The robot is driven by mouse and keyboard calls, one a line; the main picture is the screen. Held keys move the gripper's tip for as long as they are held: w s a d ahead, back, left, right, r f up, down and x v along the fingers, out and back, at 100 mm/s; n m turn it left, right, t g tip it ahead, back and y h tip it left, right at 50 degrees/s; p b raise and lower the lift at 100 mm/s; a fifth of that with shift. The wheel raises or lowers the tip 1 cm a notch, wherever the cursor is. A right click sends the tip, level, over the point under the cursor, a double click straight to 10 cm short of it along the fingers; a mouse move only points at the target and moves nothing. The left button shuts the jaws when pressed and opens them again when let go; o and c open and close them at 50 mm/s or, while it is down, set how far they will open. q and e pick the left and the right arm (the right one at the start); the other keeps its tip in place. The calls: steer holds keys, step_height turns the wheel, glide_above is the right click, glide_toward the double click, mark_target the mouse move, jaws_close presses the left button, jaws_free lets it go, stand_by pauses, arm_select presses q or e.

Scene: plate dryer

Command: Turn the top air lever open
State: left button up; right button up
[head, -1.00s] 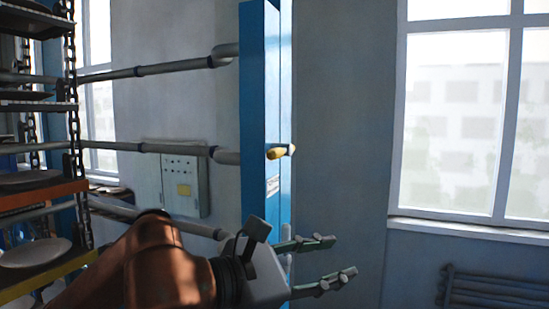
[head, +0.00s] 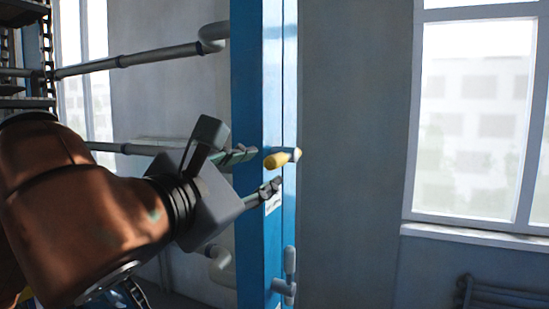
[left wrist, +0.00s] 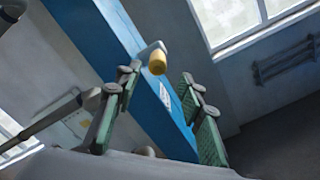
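The top air lever has a yellow handle (head: 280,159) and sticks out from the tall blue post (head: 262,90). In the left wrist view, the yellow handle (left wrist: 157,62) lies ahead of the fingertips, in line with the space between them. My left gripper (head: 262,170) is open, with one finger just left of the handle and the other below it. In the left wrist view, my left gripper (left wrist: 160,78) has its green-padded fingers spread apart with nothing between them. Whether a finger touches the lever I cannot tell. My right gripper is not in view.
A grey lever (head: 288,275) sits lower on the blue post. Grey pipes (head: 140,58) run to the post from the left. A window (head: 475,120) and a radiator (head: 510,293) are at the right. The space right of the post is clear.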

mark_target(275, 161)
arm_select(q)
steer(key=shift+x, duration=0.95)
steer(key=x, duration=0.1)
steer(key=p+x, duration=0.1)
steer(key=x, duration=0.1)
steer(key=p+x, duration=0.1)
steer(key=shift+w+a+r, duration=0.1)
steer(key=shift+w+r, duration=0.1)
steer(key=shift+r, duration=0.05)
steer(key=shift+w+f+p, duration=0.15)
steer(key=shift+w+p, duration=0.25)
steer(key=shift+w, duration=0.4)
steer(key=shift+d, duration=0.3)
steer(key=c, duration=0.7)
jaws_close()
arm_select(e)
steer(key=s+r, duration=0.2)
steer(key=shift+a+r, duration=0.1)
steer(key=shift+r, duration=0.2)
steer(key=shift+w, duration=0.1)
